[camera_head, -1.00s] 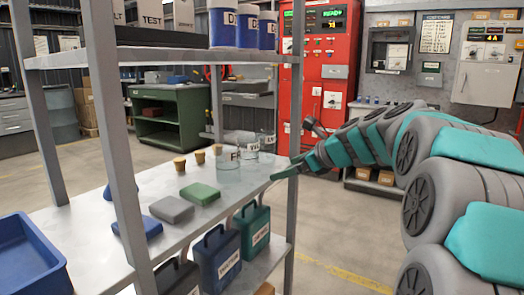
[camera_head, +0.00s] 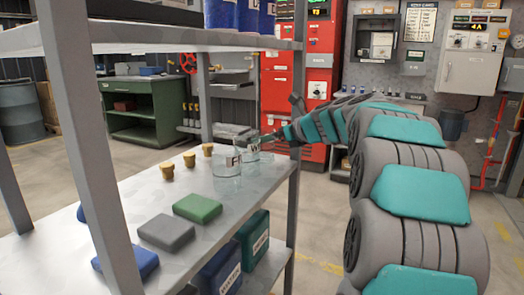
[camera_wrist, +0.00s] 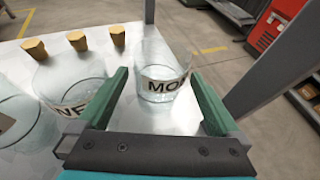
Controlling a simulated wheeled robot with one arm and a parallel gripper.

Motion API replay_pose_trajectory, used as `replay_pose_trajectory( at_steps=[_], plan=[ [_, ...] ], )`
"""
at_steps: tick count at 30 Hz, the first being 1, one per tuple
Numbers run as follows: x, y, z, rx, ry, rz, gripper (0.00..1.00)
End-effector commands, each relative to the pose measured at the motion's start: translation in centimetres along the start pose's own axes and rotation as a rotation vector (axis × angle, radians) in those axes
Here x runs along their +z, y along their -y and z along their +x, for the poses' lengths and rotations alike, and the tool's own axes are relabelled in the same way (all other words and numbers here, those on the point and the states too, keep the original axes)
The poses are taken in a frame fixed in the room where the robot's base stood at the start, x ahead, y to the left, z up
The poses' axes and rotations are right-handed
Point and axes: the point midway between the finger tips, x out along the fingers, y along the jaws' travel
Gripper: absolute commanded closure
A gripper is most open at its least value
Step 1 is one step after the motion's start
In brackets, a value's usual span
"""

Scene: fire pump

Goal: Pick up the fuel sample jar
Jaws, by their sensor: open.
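Clear glass jars with white labels stand on the shelf. In the head view a front jar (camera_head: 227,170) has a label with an F, and another jar (camera_head: 247,147) stands behind it. In the wrist view one jar (camera_wrist: 164,72) with a partly readable label, "MO", is between my open gripper's (camera_wrist: 160,74) green fingers, with no clear grip on it. A second jar (camera_wrist: 68,90), with letters like "NF", is outside the left finger; a third is cut off at the left edge. No full label reads, so I cannot tell which is the fuel sample jar.
Corks (camera_head: 189,159) stand in a row beside the jars. Green (camera_head: 197,208) and grey (camera_head: 166,232) blocks lie nearer on the shelf. A shelf post (camera_head: 297,110) rises close to my gripper, and an upper shelf (camera_head: 160,38) is overhead.

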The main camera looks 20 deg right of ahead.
Motion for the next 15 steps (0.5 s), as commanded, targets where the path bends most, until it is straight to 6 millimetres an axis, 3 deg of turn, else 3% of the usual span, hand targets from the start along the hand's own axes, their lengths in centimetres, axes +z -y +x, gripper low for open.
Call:
replay_pose_trajectory(
  at_steps=[8,15],
  plan=[
    [0.1,0.0,2.1,0.000,0.000,-0.002,0.00],
    [0.3,0.0,5.5,0.001,-0.001,-0.001,0.00]
  ],
)
